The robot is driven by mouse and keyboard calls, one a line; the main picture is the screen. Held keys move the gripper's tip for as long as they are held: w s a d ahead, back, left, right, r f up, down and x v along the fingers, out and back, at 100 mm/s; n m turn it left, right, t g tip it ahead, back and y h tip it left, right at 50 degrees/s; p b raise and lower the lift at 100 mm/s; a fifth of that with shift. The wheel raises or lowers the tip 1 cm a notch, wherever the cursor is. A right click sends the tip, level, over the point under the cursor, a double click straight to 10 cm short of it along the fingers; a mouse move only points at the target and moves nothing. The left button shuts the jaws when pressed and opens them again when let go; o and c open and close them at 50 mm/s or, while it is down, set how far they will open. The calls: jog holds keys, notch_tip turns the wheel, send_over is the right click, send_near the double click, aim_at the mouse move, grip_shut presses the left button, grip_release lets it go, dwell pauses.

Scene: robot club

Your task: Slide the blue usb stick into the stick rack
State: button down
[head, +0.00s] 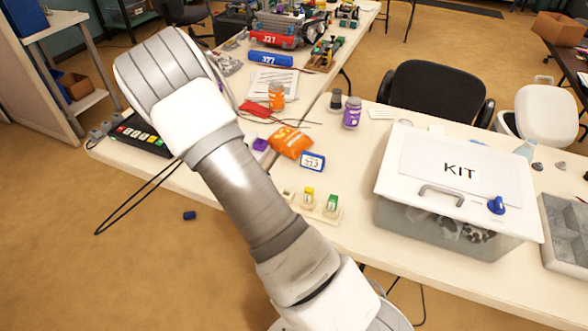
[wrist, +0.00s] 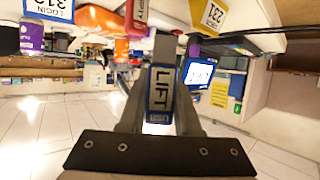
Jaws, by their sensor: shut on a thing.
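The blue usb stick (wrist: 161,92) is in the wrist view, with a white label reading LIFT and a grey metal plug end pointing up in the picture. My gripper (wrist: 160,95) is shut on it, one finger on each side. In the head view my arm hides the gripper and the blue stick. The pale stick rack (head: 318,211) stands on the table just right of my arm, with a yellow stick (head: 308,195) and a green stick (head: 332,203) upright in it. The rack's left end is close to the arm and partly hidden. I cannot clearly make out the rack in the wrist view.
A blue-framed sign (head: 312,161) and an orange bag (head: 291,141) stand behind the rack. A large KIT box (head: 450,225) is to the right. A purple-labelled jar (head: 352,112) stands farther back. A small blue object (head: 189,215) lies on the floor.

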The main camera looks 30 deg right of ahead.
jog(key=shift+s+d+f+m+g+h+b, duration=0.3)
jog(key=shift+d+f+m+g+h+b, duration=0.6)
jog(key=shift+d+m+h+b, duration=0.65)
jog(key=shift+s+d+f+m+g+h+b, duration=0.25)
jog(key=shift+d+f+m+g+h+b, duration=0.65)
jog(key=shift+d, duration=1.15)
jog(key=shift+s+d+f+m+g+h+b, duration=0.3)
jog(key=shift+d+f+m+g+h+b, duration=0.3)
jog(key=shift+d+f+m+h+b, duration=0.9)
jog(key=shift+d+f+b, duration=0.25)
jog(key=shift+f+b, duration=0.8)
jog(key=shift+b, duration=0.15)
jog(key=shift+c, duration=0.7)
grip_release()
jog(key=shift+r, duration=0.1)
notch_tip(320, 180, up, 7)
jog(key=p, duration=0.6)
